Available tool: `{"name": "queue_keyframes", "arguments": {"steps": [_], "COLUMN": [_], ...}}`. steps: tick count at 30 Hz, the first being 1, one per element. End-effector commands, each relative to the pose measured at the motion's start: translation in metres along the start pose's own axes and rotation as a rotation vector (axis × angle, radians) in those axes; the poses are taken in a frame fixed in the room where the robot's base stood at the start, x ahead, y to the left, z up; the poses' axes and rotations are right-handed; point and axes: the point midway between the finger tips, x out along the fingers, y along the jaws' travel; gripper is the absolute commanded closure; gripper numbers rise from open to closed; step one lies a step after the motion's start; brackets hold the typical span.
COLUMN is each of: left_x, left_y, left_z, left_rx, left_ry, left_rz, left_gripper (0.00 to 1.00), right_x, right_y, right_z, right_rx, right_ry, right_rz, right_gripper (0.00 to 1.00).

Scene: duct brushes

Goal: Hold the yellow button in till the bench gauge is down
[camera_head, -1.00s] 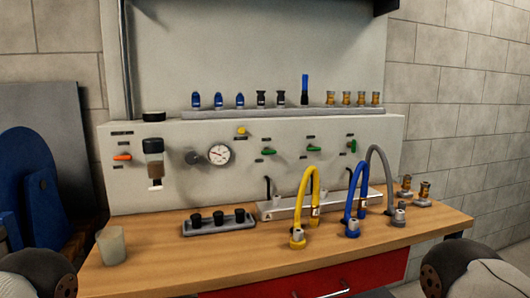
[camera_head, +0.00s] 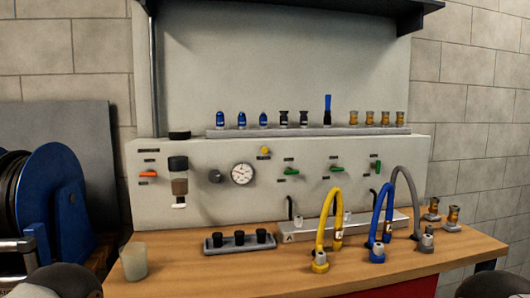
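The yellow button (camera_head: 265,151) sits high on the pale bench panel (camera_head: 210,205), to the right of and above the round gauge. The bench gauge (camera_head: 243,174) has a white dial with a dark needle; its reading is too small to tell. Nothing touches the button. Dark rounded parts of my arms show at the bottom left and bottom right corners. Neither of my grippers is in the picture.
A black knob (camera_head: 215,176), an orange lever (camera_head: 148,174) and green levers (camera_head: 337,169) are on the panel. Yellow (camera_head: 321,232) and blue (camera_head: 376,222) hoses arch over the wooden bench top (camera_head: 190,268). A cup (camera_head: 133,261) stands at its left. A blue reel (camera_head: 62,200) is at far left.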

Motion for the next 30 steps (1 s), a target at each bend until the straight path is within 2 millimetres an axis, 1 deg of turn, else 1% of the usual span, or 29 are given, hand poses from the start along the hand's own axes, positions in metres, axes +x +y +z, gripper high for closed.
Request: {"name": "queue_keyframes", "arguments": {"steps": [6,8,9,10,11,30], "left_x": [0.0000,0.0000,0.0000,0.0000,0.0000,0.0000], "left_y": [0.0000,0.0000,0.0000,0.0000,0.0000,0.0000], "left_z": [0.0000,0.0000,0.0000,0.0000,0.0000,0.0000], "left_rx": [0.000,0.000,0.000,0.000,0.000,0.000], "left_ry": [0.000,0.000,0.000,0.000,0.000,0.000], "left_rz": [0.000,0.000,0.000,0.000,0.000,0.000], "left_gripper": [0.69,0.83,0.92,0.99,1.00,1.00], "right_x": [0.0000,0.0000,0.0000,0.0000,0.0000,0.0000], "right_y": [0.0000,0.0000,0.0000,0.0000,0.0000,0.0000], "right_z": [0.0000,0.0000,0.0000,0.0000,0.0000,0.0000], "right_rx": [0.000,0.000,0.000,0.000,0.000,0.000], "right_ry": [0.000,0.000,0.000,0.000,0.000,0.000], "right_rz": [0.000,0.000,0.000,0.000,0.000,0.000], "right_gripper": [0.60,0.60,0.60,0.60,0.60,0.60]}}
